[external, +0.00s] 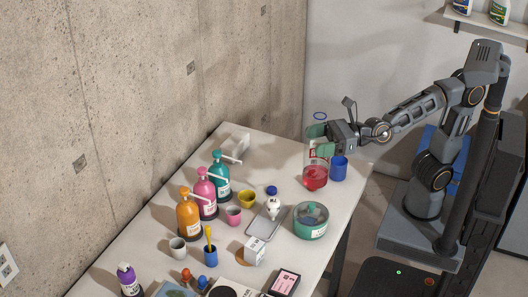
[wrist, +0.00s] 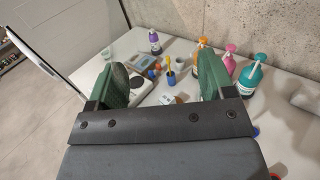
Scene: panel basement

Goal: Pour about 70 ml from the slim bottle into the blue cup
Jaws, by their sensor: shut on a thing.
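My gripper (external: 317,139) is shut on a tall clear bottle (external: 315,162) with red liquid (external: 314,181) in its lower part, near the right edge of the table. The bottle looks upright; I cannot tell whether its base touches the table.
Teal (external: 219,177), pink (external: 205,195) and orange (external: 188,215) pump bottles line the wall side. Another blue cup (external: 211,257) holds a yellow tool.

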